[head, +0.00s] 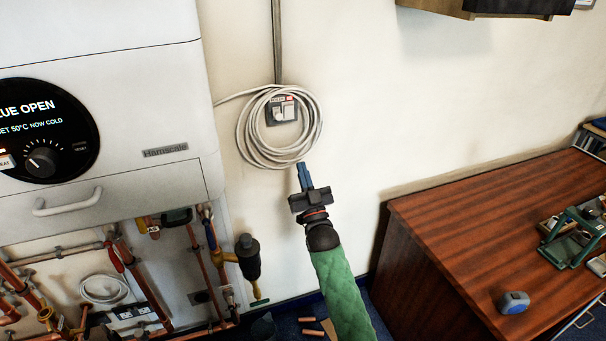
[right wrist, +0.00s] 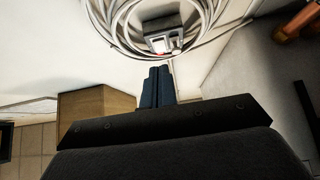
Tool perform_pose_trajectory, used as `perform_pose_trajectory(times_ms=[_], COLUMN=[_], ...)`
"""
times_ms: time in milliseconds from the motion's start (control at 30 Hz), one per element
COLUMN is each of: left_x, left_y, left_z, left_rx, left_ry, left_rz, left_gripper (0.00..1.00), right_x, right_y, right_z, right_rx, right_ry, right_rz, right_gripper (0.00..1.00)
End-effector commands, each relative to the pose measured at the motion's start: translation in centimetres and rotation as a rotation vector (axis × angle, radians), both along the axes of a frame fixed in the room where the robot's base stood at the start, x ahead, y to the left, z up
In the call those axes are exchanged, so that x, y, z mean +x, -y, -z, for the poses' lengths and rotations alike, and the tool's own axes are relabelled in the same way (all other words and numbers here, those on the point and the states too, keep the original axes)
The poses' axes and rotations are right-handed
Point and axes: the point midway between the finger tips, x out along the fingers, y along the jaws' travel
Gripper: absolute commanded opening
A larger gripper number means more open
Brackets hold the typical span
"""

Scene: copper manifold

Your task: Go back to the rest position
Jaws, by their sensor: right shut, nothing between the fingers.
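My right gripper (head: 304,177) is shut and empty, its blue fingers together. In the head view it points up at the wall, just below a coil of pale cable (head: 247,143). The coil hangs around a wall switch (head: 283,112) with a red mark. In the right wrist view my closed fingers (right wrist: 158,72) show just below the switch (right wrist: 163,32) and the cable coil (right wrist: 112,35). I cannot tell whether the fingertips touch the wall or cable. My right arm comes up from the bottom in a green sleeve. My left gripper is not in view.
A white boiler (head: 110,100) with a round dial panel fills the left, with copper pipes (head: 150,285) below it. A wooden desk (head: 450,225) stands at right with a tape measure (head: 514,302) and a green-framed item (head: 570,238). A wall cabinet (head: 440,8) hangs above. Open wall lies between.

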Motion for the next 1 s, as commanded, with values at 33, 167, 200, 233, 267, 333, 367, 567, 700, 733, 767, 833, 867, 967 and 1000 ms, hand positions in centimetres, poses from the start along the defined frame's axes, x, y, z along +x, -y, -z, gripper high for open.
perform_pose_trajectory(times_ms=[33, 167, 200, 233, 267, 333, 367, 567, 700, 733, 767, 833, 867, 967, 1000], left_x=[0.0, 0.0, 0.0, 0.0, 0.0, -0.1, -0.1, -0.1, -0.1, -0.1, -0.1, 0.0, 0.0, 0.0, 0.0], left_y=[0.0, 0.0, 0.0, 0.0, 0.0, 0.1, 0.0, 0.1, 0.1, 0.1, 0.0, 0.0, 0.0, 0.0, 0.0], left_z=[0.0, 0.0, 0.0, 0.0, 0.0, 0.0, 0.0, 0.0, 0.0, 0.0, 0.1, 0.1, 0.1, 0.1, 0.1], left_rx=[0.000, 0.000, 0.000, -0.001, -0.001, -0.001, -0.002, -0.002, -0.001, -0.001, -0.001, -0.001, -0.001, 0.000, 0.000], left_ry=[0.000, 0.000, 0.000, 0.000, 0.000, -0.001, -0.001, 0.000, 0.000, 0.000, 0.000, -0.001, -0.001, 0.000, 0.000], left_rz=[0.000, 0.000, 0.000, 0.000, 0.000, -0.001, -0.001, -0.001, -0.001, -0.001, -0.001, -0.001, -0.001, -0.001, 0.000], left_gripper=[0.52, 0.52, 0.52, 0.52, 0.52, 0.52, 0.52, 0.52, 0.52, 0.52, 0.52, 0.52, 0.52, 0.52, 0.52], right_x=[0.0, 0.0, 0.0, 0.0, 0.1, 0.5, 0.8, 2.9, 3.3, 3.2, 3.1, 2.7, 2.5, 1.6, 1.0], right_y=[0.0, 0.0, 0.0, 0.0, 0.0, -0.1, -0.2, -0.5, -0.4, -0.3, -0.1, 0.2, 0.4, 1.2, 1.6], right_z=[0.0, 0.0, 0.0, 0.0, 0.1, 0.7, 1.0, 5.1, 7.0, 7.3, 7.5, 8.0, 8.2, 8.6, 8.8], right_rx=[0.000, 0.000, -0.001, -0.003, -0.005, -0.017, -0.025, -0.105, -0.159, -0.170, -0.180, -0.206, -0.216, -0.250, -0.263], right_ry=[0.000, 0.000, 0.000, -0.002, -0.009, -0.042, -0.063, -0.318, -0.501, -0.538, -0.574, -0.659, -0.694, -0.809, -0.855], right_rz=[0.000, 0.000, 0.001, 0.002, 0.003, 0.007, 0.009, 0.026, 0.036, 0.038, 0.040, 0.044, 0.047, 0.053, 0.055], right_gripper=[0.00, 0.00, 0.00, 0.00, 0.00, 0.00, 0.00, 0.00, 0.00, 0.00, 0.00, 0.00, 0.00, 0.00, 0.00])
